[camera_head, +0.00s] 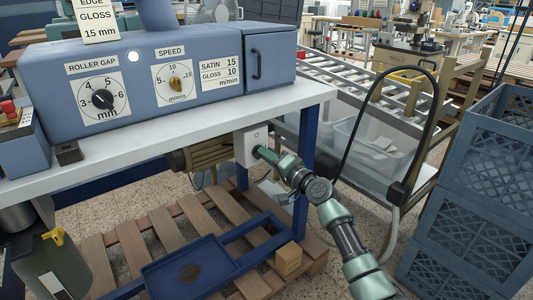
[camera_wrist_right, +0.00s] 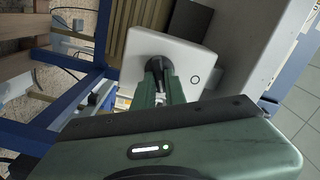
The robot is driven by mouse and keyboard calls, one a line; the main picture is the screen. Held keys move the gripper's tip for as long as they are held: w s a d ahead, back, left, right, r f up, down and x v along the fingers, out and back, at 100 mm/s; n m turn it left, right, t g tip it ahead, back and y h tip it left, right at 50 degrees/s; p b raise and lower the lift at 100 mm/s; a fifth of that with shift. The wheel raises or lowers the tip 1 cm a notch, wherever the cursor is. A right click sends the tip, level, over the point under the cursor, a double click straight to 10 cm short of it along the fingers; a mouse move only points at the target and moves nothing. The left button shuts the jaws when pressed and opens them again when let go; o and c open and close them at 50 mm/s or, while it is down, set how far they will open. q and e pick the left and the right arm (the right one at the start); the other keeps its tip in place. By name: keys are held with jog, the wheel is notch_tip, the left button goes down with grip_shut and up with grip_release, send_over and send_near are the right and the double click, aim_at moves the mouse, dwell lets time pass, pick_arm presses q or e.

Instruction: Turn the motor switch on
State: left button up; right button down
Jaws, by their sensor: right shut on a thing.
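The motor switch is a pale grey box (camera_head: 250,147) under the front edge of the machine table, beside a ribbed brown motor (camera_head: 208,154). In the right wrist view the box (camera_wrist_right: 196,56) carries a black knob (camera_wrist_right: 155,64) and a small printed circle to the right of it. My right gripper (camera_head: 261,153) reaches the front of the box. In the right wrist view its two green fingers (camera_wrist_right: 164,84) are shut on the black knob, which they partly hide. I cannot tell the switch's on or off state. My left gripper is not in view.
The blue machine (camera_head: 170,72) with roller gap and speed dials stands on the white table (camera_head: 130,128). A blue table leg (camera_head: 303,170) is close to my right arm. A wooden pallet (camera_head: 130,240) lies below. Blue crates (camera_head: 470,190) stand at the right.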

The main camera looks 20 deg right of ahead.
pick_arm(q)
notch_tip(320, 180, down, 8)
jog(key=p, duration=0.2)
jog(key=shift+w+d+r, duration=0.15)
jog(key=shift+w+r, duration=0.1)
pick_arm(e)
jog(key=shift+f+m, duration=0.2)
jog(key=shift+m, duration=2.5)
jog(key=c, duration=1.5)
grip_release()
jog(key=shift+o, duration=0.2)
